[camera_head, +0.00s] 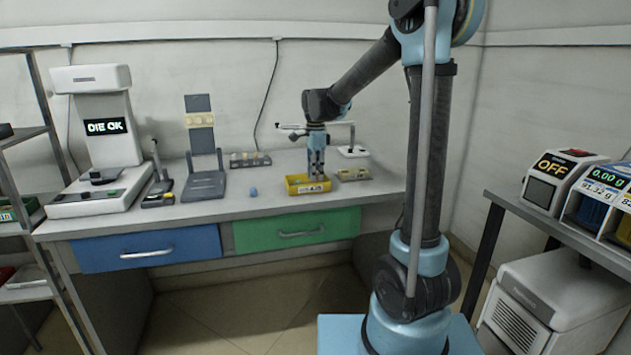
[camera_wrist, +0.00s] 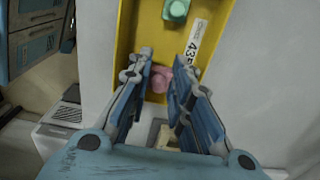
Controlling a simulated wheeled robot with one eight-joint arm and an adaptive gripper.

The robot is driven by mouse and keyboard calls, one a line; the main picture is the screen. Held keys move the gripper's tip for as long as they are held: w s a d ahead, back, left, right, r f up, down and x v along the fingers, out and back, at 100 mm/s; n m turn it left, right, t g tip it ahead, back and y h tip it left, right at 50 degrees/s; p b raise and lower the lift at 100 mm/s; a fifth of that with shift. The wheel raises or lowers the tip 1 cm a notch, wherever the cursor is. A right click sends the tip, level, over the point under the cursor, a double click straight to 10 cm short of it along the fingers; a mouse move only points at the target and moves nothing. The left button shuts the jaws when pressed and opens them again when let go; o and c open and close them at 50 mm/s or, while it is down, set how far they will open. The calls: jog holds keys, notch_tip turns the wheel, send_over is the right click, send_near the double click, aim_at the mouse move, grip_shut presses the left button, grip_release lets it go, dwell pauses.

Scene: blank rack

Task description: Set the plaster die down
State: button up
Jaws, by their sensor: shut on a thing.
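My gripper (camera_head: 317,174) points down over the yellow tray (camera_head: 295,188) on the bench. In the wrist view its fingers (camera_wrist: 168,60) stand on either side of a small pink piece (camera_wrist: 161,79), which I take to be the plaster die, and are shut on it. The piece is at or just above the tray floor; I cannot tell whether it touches. A green piece (camera_wrist: 176,9) lies in the same tray (camera_wrist: 141,32), near a white label reading 435. The fingers hide part of the tray, and the pink piece cannot be made out in the head view.
A small blue piece (camera_head: 253,191) lies on the bench left of the tray. A grey rack (camera_head: 354,174) stands close on the tray's right, and another rack (camera_head: 250,160) stands behind. A scanner-like device (camera_head: 100,140) reads "DIE OK". Bare bench lies around the blue piece.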

jog(key=shift+f, duration=1.3)
jog(key=shift+f, duration=0.1)
jog(key=o, duration=0.9)
